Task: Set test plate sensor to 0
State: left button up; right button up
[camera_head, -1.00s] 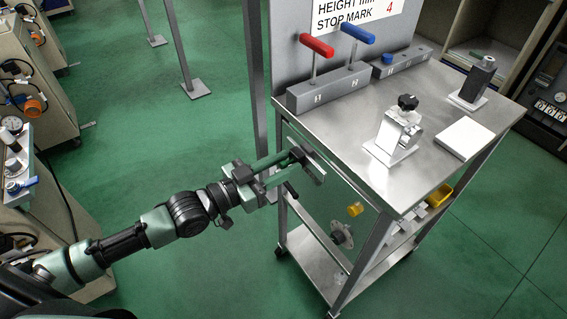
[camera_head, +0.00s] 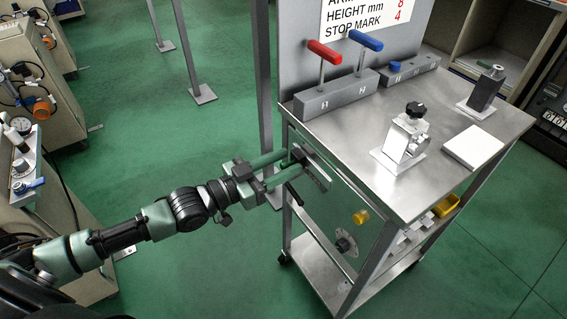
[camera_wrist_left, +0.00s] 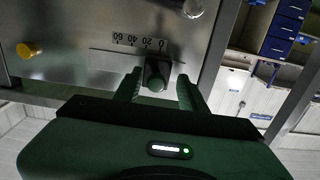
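The test plate sensor's scale (camera_wrist_left: 138,42) shows in the left wrist view on a grey metal panel, marked 60, 40, 20 and 0 from left to right. A dark knob (camera_wrist_left: 157,76) sits just below the 0 mark. My left gripper (camera_wrist_left: 160,80) is open, with one finger on each side of the knob and a visible gap to each. In the head view my left gripper (camera_head: 296,168) is at the left side of the metal cart, below its top; the knob there is hard to make out. My right gripper is not in view.
The metal cart (camera_head: 440,112) carries a block with red and blue T-handles (camera_head: 335,94), a clamp with a black knob (camera_head: 404,138) and a white plate (camera_head: 473,148). A yellow knob (camera_head: 360,217) is on its side panel. Green floor (camera_head: 190,270) left of the cart is clear.

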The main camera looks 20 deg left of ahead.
pick_arm(q)
jog(key=shift+s+a+f, duration=0.1)
jog(key=shift+s+a, duration=0.1)
jog(key=shift+s, duration=0.05)
jog(key=p+v, duration=0.1)
jog(key=v, duration=0.6)
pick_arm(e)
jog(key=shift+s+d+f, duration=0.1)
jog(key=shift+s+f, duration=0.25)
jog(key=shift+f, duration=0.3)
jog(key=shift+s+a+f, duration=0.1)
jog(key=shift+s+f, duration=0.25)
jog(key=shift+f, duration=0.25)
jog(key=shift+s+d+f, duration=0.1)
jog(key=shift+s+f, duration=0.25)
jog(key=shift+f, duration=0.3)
pick_arm(q)
jog(key=shift+s, duration=0.1)
